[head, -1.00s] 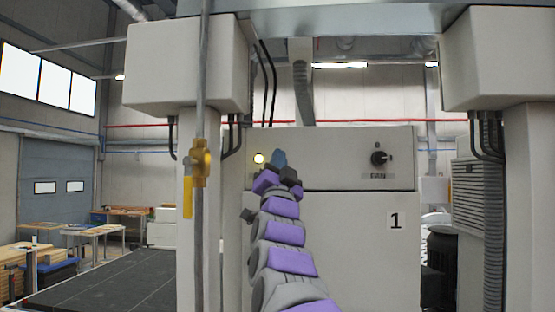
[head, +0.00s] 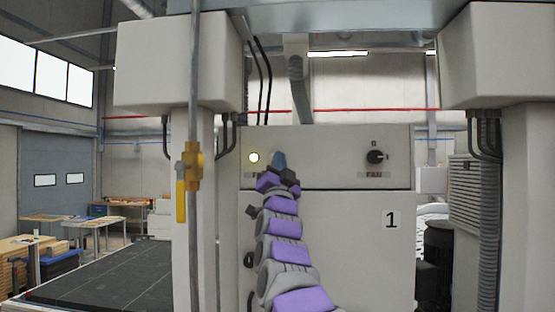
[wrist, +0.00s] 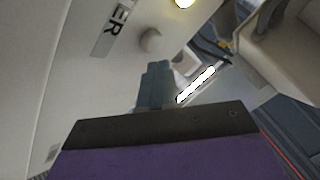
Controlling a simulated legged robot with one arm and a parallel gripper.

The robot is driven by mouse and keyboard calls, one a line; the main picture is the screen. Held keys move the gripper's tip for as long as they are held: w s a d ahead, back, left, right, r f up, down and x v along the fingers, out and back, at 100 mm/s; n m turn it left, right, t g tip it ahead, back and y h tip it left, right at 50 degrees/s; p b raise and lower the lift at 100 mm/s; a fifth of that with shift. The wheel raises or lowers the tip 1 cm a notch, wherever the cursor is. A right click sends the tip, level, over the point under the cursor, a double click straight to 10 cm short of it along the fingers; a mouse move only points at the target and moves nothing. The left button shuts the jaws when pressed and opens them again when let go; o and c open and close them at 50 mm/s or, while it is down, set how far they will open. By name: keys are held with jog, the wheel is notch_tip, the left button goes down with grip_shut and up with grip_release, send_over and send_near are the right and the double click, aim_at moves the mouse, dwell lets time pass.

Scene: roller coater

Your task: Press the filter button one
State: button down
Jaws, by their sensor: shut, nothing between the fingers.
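The control panel (head: 330,150) is a pale cabinet front marked "1". A round pale button (wrist: 150,40) stands on it in the wrist view, beside a label (wrist: 112,28) of which only the end "ER" shows. A glowing round lamp (head: 254,157) sits to the left of my gripper; it also shows at the top of the wrist view (wrist: 184,3). My gripper (head: 279,157) is shut and empty in front of the panel, and hides the button in the head view. In the wrist view its blue fingertips (wrist: 158,66) point toward the button, with a small visible gap.
A black fan knob (head: 375,157) is on the panel to the right. A grey pipe with a yellow valve (head: 191,165) stands in the left foreground. Pale posts with boxes flank the panel. A dark conveyor bed (head: 105,275) lies at lower left.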

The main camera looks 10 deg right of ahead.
aim_at(266, 162)
jog(key=shift+w+r, duration=0.1)
jog(key=shift+w, duration=0.35)
dwell(2.4)
jog(key=shift+w, duration=0.25)
dwell(0.3)
jog(key=shift+s+a, duration=0.1)
jog(key=shift+a, duration=0.1)
jog(key=shift+s+a, duration=0.3)
jog(key=shift+a, duration=0.25)
jog(key=shift+s+a, duration=0.25)
jog(key=shift+a, duration=0.25)
jog(key=shift+s, duration=0.1)
